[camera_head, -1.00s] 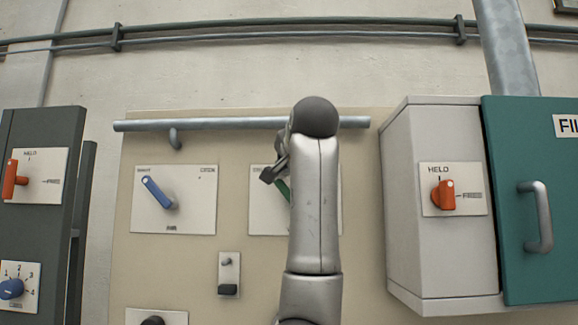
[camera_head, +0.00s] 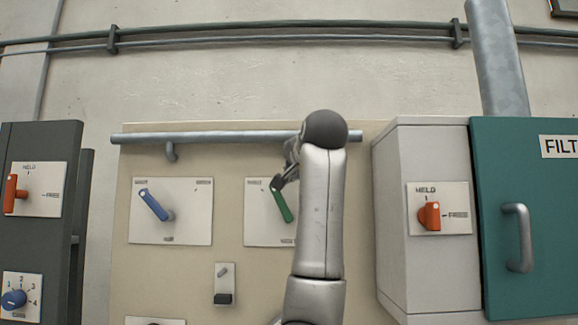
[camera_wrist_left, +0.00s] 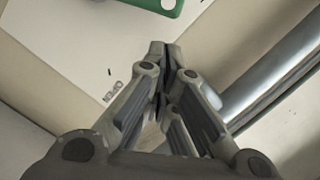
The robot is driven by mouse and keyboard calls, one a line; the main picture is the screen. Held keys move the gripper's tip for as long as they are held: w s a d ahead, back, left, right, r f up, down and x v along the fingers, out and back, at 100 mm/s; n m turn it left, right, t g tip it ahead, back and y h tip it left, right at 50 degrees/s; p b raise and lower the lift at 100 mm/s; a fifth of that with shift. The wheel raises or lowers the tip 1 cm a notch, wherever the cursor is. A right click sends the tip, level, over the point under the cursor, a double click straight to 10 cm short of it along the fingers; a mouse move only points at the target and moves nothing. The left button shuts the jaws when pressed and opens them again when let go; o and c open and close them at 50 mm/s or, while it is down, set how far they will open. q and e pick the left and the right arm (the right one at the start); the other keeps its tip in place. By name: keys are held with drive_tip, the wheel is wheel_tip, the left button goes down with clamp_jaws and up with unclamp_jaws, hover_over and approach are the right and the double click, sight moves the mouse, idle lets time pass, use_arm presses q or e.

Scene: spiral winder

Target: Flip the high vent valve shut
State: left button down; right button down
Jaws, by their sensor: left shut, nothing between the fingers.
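A green lever (camera_head: 282,206) sits on a white plate on the beige panel, its upper end leaning left. The plate's small print is mostly unreadable in the head view, and my arm hides its right part. In the left wrist view, the end of the green lever (camera_wrist_left: 158,4) shows at the top edge, and the plate carries the word OPEN. My left gripper (camera_head: 277,184) is beside the lever's upper end in the head view. In the left wrist view the gripper (camera_wrist_left: 164,48) is shut and empty, its tips apart from the lever. My right gripper is not in view.
A grey horizontal pipe (camera_head: 215,138) runs just above the plates, close to my gripper. A blue lever (camera_head: 154,205) is on the plate to the left. A small switch (camera_head: 223,285) is below. A grey box with an orange knob (camera_head: 429,215) and a teal door (camera_head: 500,180) stand right.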

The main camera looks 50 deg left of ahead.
use_arm(q)
drive_tip(key=b+v, duration=0.5)
drive_tip(key=v, duration=0.5)
drive_tip(key=shift+s+r, duration=0.15)
drive_tip(key=shift+r, duration=0.1)
drive_tip(key=shift+d, duration=0.1)
